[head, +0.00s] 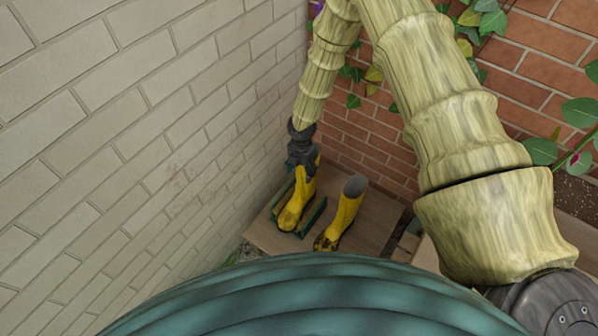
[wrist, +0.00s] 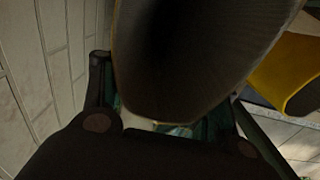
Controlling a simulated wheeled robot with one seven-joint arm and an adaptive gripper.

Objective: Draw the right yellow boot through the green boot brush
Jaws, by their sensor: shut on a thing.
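My gripper (head: 302,158) is shut on the upper shaft of a yellow boot (head: 297,197), the one on the left in the head view. This boot stands roughly upright, its toe toward the camera, between the sides of the green boot brush (head: 315,214). Whether its sole touches the brush is hidden. In the wrist view the boot's dark opening (wrist: 200,55) fills the middle, and parts of the green brush (wrist: 215,126) show below it. A second yellow boot (head: 343,217) stands free to the right, apart from my gripper; its yellow side (wrist: 285,70) shows at right in the wrist view.
The boots and brush are on a brown board (head: 375,225) in a corner. A pale brick wall (head: 130,130) rises close on the left, and a red brick wall (head: 375,150) with ivy stands behind. Bare board lies right of the second boot.

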